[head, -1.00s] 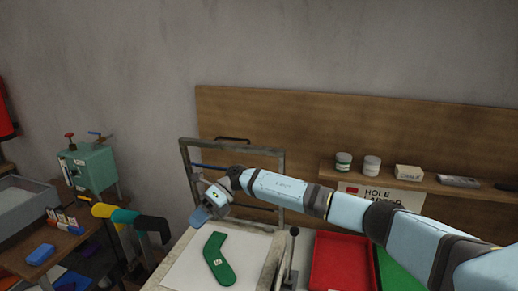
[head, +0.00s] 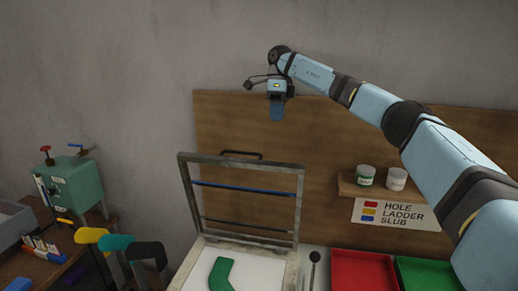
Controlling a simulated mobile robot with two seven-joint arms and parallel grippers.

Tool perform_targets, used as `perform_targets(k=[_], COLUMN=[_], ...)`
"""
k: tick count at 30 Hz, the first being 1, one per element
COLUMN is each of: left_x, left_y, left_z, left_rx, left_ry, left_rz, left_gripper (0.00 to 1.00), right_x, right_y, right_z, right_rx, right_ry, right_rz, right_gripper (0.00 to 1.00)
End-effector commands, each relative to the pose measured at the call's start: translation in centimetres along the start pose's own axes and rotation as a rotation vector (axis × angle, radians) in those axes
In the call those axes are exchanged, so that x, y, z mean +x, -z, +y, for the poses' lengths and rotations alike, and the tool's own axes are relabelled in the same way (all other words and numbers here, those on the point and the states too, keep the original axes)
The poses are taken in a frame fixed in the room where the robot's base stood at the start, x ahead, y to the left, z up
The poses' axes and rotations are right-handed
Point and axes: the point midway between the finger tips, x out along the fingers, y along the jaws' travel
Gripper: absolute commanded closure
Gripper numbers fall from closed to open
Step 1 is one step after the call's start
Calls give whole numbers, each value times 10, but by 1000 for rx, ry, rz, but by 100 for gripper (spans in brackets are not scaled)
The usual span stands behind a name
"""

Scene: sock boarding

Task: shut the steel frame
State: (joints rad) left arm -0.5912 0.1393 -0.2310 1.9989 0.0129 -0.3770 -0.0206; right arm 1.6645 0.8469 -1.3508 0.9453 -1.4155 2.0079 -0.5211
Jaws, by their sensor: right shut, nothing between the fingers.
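The steel frame (head: 299,205) stands open and nearly upright at the back of the white bed (head: 256,277). It has a dark handle (head: 240,153) on its top bar and a blue bar (head: 240,190) across its opening. A green sock-shaped piece (head: 221,272) lies flat on the bed, cut off by the lower picture edge. My right gripper (head: 277,112) is shut and empty, pointing down above the frame's top bar, apart from it, in front of the wooden back panel. My left gripper is not in view.
A lever with a black knob (head: 315,257) stands right of the bed, beside a red tray (head: 363,272) and a green tray (head: 424,274). Coloured sock forms (head: 118,244) stand at left, near a green machine (head: 74,188). A shelf (head: 372,190) holds jars.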

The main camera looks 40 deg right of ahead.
Motion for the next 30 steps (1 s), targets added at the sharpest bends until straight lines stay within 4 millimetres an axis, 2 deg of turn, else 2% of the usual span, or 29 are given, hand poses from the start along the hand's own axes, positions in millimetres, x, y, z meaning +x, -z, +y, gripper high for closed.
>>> perform_targets(k=[4,8,18,24,30], left_x=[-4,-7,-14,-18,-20], left_y=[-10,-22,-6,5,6], left_z=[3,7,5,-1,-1], left_rx=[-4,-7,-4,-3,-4], left_ry=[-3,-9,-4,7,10], left_rz=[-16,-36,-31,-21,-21], left_gripper=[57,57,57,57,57], right_x=[8,29,98,110,117], right_y=[2,2,2,2,1], right_z=[-1,0,1,25,35], right_rx=[1,0,0,-1,0], right_ry=[-1,-2,-1,0,0], right_rz=[4,5,5,2,1], right_gripper=[100,100,100,100,100])
